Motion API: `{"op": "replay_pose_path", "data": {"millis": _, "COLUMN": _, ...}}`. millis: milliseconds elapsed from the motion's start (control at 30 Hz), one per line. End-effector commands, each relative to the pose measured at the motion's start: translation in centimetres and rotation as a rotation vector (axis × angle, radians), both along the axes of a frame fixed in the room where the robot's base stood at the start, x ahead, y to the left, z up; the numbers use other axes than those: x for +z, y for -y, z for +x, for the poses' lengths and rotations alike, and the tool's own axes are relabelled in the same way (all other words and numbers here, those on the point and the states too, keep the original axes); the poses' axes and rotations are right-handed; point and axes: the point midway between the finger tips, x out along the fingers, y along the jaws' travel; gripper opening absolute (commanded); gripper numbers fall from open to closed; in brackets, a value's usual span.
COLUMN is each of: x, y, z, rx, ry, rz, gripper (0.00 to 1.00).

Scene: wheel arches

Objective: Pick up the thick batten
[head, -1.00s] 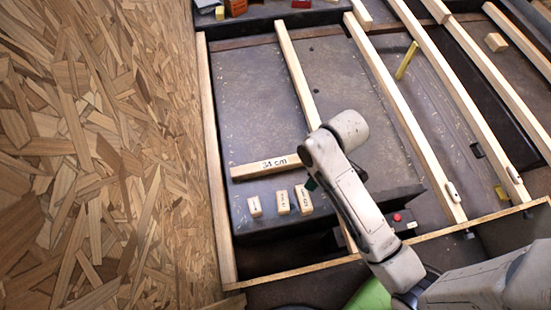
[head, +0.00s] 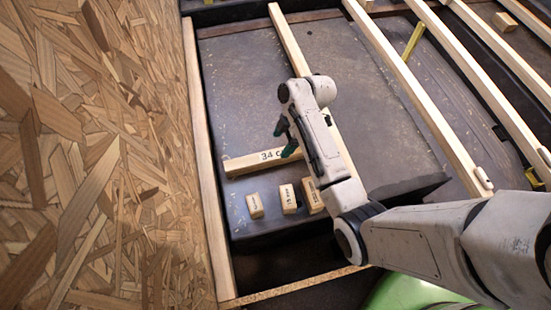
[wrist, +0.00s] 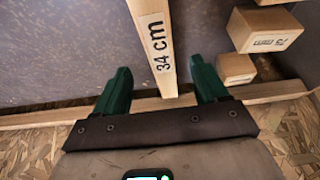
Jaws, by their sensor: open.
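My gripper (wrist: 160,75) is open, with a gap on each side of the batten.
Long fixed wooden strips (head: 413,85) cross the dark surface. A chipboard wall (head: 90,180) stands at left.

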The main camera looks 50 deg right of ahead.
Motion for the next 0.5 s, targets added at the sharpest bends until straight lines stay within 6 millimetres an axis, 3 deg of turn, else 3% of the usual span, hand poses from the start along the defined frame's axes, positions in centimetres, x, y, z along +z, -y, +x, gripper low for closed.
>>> {"op": "replay_pose_path", "data": {"millis": 33, "x": -1.0, "y": -0.3, "z": 0.1, "rx": 0.001, "ry": -0.002, "rz": 0.001, "gripper": 0.72}}
{"op": "replay_pose_path", "data": {"millis": 367, "x": -3.1, "y": -0.9, "z": 0.6, "rx": -0.001, "ry": -0.002, "rz": 0.000, "gripper": 0.72}}
{"op": "replay_pose_path", "data": {"millis": 500, "x": -5.1, "y": -1.3, "z": 0.8, "rx": 0.000, "ry": -0.002, "rz": 0.000, "gripper": 0.72}}
